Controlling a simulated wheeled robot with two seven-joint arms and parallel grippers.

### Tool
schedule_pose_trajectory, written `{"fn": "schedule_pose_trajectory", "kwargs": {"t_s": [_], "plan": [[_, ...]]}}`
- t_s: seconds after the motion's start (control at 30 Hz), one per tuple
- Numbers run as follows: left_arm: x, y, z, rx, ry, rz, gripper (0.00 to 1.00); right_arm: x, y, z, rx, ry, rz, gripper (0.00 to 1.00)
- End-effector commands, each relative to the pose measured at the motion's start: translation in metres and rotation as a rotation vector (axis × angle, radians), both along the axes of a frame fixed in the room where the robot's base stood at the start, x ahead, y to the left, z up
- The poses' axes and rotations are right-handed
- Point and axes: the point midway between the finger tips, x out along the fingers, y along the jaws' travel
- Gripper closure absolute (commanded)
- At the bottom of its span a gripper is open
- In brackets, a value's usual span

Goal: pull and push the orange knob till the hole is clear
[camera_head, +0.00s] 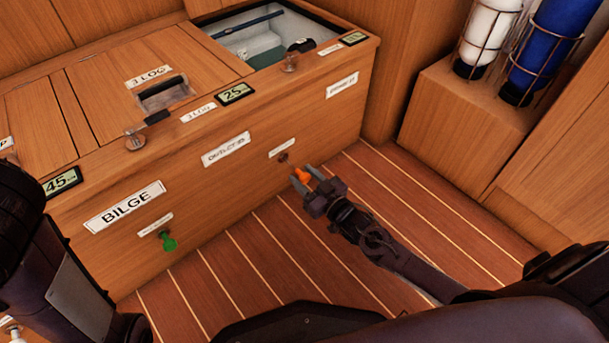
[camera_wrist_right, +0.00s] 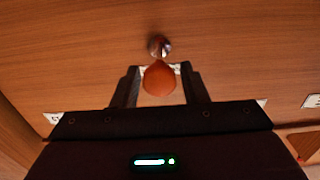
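The orange knob (camera_head: 301,175) stands out from the front of the wooden locker, below a small white label. In the right wrist view the knob (camera_wrist_right: 159,80) sits between the two fingers, in line with a round shiny fitting (camera_wrist_right: 159,46) on the panel. My right gripper (camera_head: 306,180) reaches the knob from the lower right. Its fingers appear closed against the knob's sides. In the head view a small dark reddish fitting (camera_head: 283,157) shows on the panel behind the knob. I cannot make out a clear hole there. My left gripper is out of view.
A green knob (camera_head: 168,241) sits lower left under the BILGE label (camera_head: 125,206). The locker top has a latched lid (camera_head: 163,93), small displays and an open compartment (camera_head: 265,40). Caged white (camera_head: 490,30) and blue (camera_head: 548,45) cylinders stand at right. The striped floor (camera_head: 400,200) is otherwise clear.

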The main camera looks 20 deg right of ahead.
Motion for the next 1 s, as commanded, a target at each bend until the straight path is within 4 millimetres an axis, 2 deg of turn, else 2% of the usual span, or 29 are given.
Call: {"fn": "schedule_pose_trajectory", "kwargs": {"t_s": [0.37, 0.47, 0.8, 1.0], "plan": [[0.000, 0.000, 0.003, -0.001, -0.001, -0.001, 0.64, -0.002, -0.001, 0.001, -0.001, 0.002, -0.001, 0.51], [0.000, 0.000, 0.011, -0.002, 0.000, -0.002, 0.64, -0.012, -0.005, 0.002, -0.002, 0.005, -0.001, 0.51], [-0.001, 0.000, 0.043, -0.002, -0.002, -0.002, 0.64, -0.063, -0.023, 0.002, 0.000, 0.004, -0.001, 0.51], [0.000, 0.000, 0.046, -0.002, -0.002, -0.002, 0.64, -0.074, -0.027, 0.000, 0.000, 0.001, -0.001, 0.51]]}}
